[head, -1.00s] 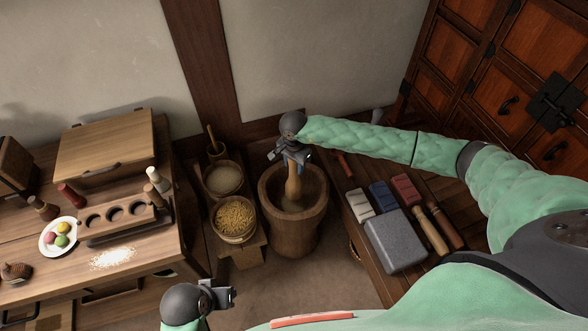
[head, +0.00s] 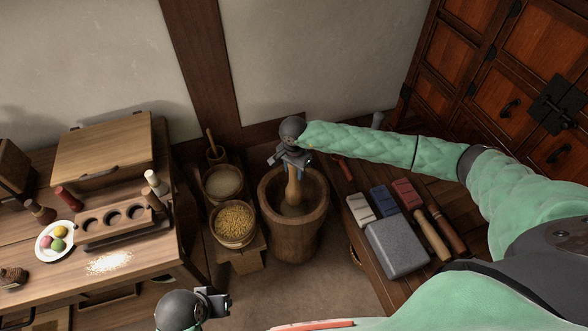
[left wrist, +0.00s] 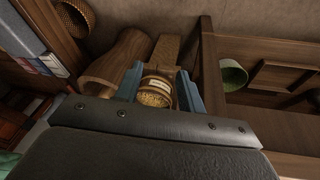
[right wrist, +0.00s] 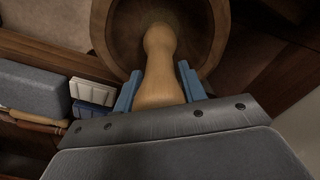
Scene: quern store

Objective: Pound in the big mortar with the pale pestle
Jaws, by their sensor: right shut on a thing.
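The big mortar (head: 284,243) is a round brown wooden tub standing on the floor. My right gripper (head: 290,162) is above its far rim, shut on the pale tan wooden pestle (head: 293,190). The pestle is roughly upright, with its rounded lower end inside the bowl. The right wrist view shows the pestle (right wrist: 160,75) between the two blue fingers and the mortar wall (right wrist: 101,28) around its end. I cannot tell whether the end touches the bottom. My left gripper (head: 219,301) is open and empty, near the bottom edge; its parted fingers show in the left wrist view (left wrist: 160,88).
A tub of yellow grain (head: 235,224) and a tub of pale grain (head: 222,183) stand close left of the mortar. A low bench at right holds a grey block (head: 397,248), coloured blocks and two wooden rods (head: 433,236). A wooden worktable (head: 150,255) is at left.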

